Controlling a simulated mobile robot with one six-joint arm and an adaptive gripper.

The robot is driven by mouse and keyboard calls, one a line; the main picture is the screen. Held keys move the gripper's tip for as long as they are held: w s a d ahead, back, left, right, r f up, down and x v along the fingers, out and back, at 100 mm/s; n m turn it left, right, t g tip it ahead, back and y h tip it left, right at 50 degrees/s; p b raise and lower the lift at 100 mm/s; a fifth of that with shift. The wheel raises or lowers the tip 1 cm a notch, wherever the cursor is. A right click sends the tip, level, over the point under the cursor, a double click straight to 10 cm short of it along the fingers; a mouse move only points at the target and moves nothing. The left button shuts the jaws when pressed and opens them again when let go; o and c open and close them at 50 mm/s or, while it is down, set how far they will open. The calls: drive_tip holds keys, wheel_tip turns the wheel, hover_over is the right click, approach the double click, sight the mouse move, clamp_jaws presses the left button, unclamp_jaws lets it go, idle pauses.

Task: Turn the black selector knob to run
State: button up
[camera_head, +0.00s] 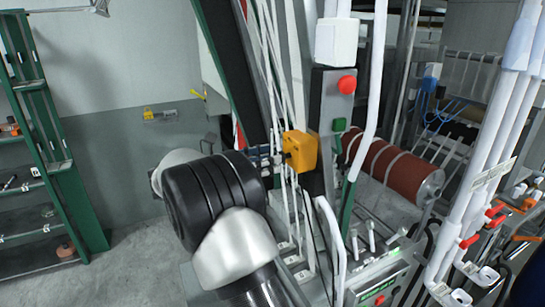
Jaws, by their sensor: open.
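I cannot make out a black selector knob. A grey upright control post (326,100) stands right of centre, with a red round button (347,85) above a green button (339,125). A yellow box (299,150) is fixed to the left of the post, with small metal fittings on its left side. Lower right, a control box (385,285) has a green lit strip and a red button (379,300). My black and silver arm fills the lower middle, left of the post. I cannot see my gripper's fingers; the arm may hide them.
Thick white pipes (495,150) with red valve handles (470,241) stand at the right. A reddish-brown roll (390,168) lies behind the post. A green shelf rack (45,150) stands at the far left. The grey floor (130,265) between the rack and my arm is clear.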

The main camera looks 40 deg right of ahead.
drive_tip(key=shift+x, duration=1.1)
drive_tip(key=shift+c, duration=0.4)
drive_tip(key=c, duration=1)
